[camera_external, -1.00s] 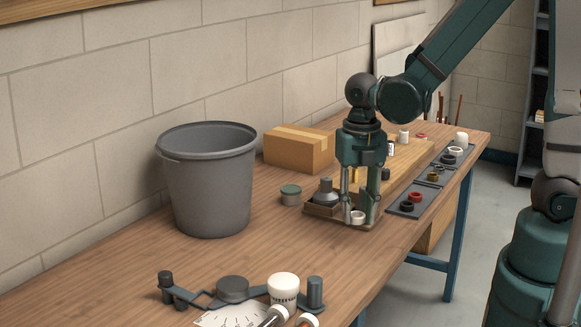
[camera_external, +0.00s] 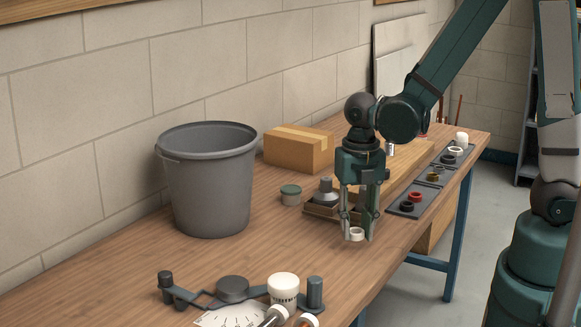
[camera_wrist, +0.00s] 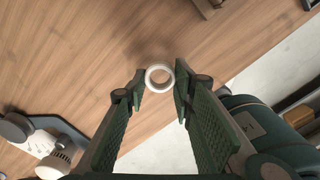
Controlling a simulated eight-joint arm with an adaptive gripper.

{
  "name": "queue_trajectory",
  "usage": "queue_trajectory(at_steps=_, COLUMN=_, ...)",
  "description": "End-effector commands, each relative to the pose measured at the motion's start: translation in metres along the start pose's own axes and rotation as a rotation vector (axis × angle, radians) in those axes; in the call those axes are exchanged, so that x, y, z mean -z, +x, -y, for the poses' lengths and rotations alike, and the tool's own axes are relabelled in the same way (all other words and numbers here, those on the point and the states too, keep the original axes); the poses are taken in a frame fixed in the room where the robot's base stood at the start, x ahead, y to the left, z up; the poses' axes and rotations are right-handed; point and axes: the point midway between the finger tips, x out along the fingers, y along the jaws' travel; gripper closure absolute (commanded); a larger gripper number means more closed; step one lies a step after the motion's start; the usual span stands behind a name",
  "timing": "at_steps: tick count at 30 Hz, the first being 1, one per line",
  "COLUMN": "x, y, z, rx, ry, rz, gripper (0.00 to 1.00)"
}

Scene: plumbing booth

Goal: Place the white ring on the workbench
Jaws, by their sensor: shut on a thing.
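The white ring (camera_external: 356,234) is between the fingertips of my gripper (camera_external: 357,230) in the external view. In the wrist view the white ring (camera_wrist: 159,78) shows its round opening, with the two fingers of my gripper (camera_wrist: 160,88) on either side of it. My gripper is shut on the ring and points down. The wooden workbench (camera_external: 130,262) lies below, near its front edge here. I cannot tell whether the ring touches the bench top.
A wooden tray (camera_external: 322,211) with a grey fitting stands behind my gripper. A grey bucket (camera_external: 208,185), a cardboard box (camera_external: 298,150) and a small lidded jar (camera_external: 290,195) are to the left. A dark bracket fixture (camera_external: 232,290) lies at the front. Bare bench lies between.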

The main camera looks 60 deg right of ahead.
Motion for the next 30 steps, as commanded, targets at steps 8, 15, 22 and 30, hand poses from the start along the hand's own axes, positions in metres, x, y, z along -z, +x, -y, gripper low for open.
queue_trajectory(at_steps=8, x=0.000, y=0.025, z=0.000, rx=0.000, ry=0.000, rz=0.000, gripper=0.81)
queue_trajectory(at_steps=15, x=0.000, y=0.031, z=0.000, rx=0.000, ry=0.000, rz=0.000, gripper=0.81)
queue_trajectory(at_steps=22, x=0.000, y=0.031, z=0.000, rx=0.000, ry=0.000, rz=0.000, gripper=0.81)
queue_trajectory(at_steps=30, x=0.000, y=0.034, z=0.000, rx=0.000, ry=0.000, rz=0.000, gripper=0.60)
